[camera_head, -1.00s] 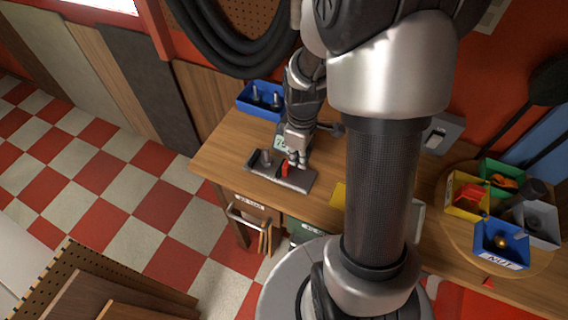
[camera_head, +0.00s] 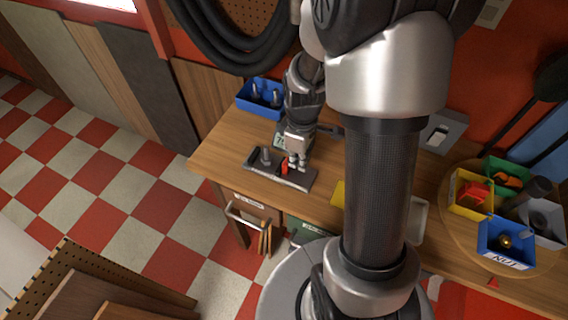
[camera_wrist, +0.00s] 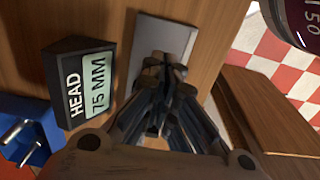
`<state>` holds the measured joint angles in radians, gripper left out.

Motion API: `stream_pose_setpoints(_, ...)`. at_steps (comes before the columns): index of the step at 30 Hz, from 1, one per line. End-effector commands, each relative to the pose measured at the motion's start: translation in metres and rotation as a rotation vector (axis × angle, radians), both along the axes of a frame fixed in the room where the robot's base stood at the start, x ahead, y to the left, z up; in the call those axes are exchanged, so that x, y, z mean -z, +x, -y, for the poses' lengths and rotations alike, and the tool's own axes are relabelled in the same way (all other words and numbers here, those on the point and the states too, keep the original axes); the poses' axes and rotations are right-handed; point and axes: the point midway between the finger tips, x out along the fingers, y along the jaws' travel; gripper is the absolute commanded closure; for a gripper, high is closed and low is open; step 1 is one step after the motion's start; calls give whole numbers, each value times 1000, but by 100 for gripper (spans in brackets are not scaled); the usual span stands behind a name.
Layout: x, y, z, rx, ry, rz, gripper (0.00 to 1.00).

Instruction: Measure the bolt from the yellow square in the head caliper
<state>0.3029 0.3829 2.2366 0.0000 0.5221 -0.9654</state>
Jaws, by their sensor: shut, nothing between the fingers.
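The caliper (camera_head: 299,181) is a dark bar on the wooden bench with a red slider part (camera_head: 284,169). A grey bolt (camera_head: 266,157) stands upright at its left part. The caliper's display block (camera_wrist: 83,86) reads HEAD and what looks like 75 MM; I cannot tell whether there is a decimal point. My gripper (camera_head: 295,162) is over the caliper, just right of the bolt, close to the red part; contact cannot be told. Its fingers (camera_wrist: 165,75) are shut and empty above a grey plate. The yellow square (camera_head: 338,194) lies on the bench, partly behind my arm, with no bolt visible on it.
A blue bin (camera_head: 260,100) with bolts stands at the back left, also in the wrist view (camera_wrist: 22,140). A round tray (camera_head: 455,235) at right carries several coloured bins, one labelled NUT (camera_head: 506,243). A grey device (camera_head: 440,131) stands at the back.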

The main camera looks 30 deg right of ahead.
Motion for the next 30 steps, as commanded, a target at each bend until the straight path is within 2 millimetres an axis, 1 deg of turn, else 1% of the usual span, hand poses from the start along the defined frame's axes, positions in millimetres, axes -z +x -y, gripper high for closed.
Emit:
stream_pose_setpoints(1,5,0,0,0,1,-1,100)
stream_pose_setpoints(18,32,0,0,0,0,0,100)
stream_pose_setpoints(30,33,0,0,0,0,0,100)
